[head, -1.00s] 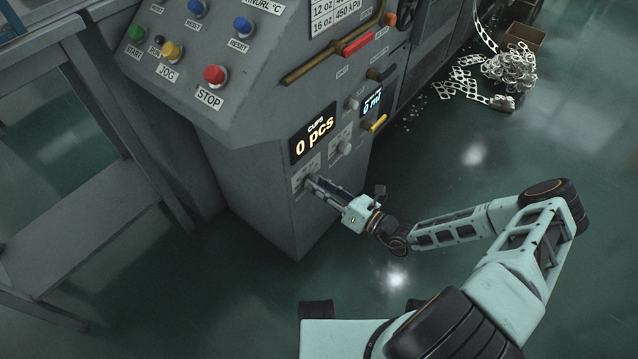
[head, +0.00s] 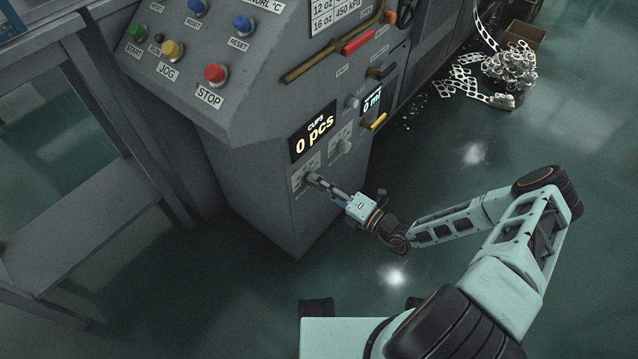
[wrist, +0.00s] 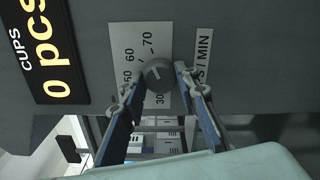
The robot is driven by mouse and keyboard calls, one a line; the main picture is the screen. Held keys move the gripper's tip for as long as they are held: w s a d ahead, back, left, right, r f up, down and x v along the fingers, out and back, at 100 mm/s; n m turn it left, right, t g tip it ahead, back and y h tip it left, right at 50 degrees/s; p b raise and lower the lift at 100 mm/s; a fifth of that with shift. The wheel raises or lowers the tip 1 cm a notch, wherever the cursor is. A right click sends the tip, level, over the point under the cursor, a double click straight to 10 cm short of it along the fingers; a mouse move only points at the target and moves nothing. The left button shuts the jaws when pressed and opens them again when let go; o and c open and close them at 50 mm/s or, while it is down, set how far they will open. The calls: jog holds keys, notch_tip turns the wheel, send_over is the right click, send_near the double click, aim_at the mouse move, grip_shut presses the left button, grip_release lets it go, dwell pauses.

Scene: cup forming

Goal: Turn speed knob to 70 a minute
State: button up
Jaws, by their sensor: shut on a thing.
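The round grey speed knob (wrist: 158,75) sits on a pale scale plate (wrist: 124,42) marked up to 70, with a MIN label (wrist: 202,50) beside it. Its pointer is too small to read for certain. My gripper (wrist: 154,82) has one finger on each side of the knob and is shut on it. In the head view my gripper (head: 313,181) reaches the lower front of the grey machine panel, and its fingers hide the knob there.
The CUPS display (head: 314,132) above reads 0 pcs. A second small knob (head: 345,146) and a yellow-handled lever (head: 376,122) are to the right. The red STOP button (head: 214,73) is higher up. Scrap (head: 512,66) lies on the floor at upper right.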

jog(key=shift+m, duration=0.4)
jog(key=o, duration=1.1)
jog(key=shift+o, duration=0.2)
jog(key=v, duration=1.2)
jog(key=shift+s, duration=0.15)
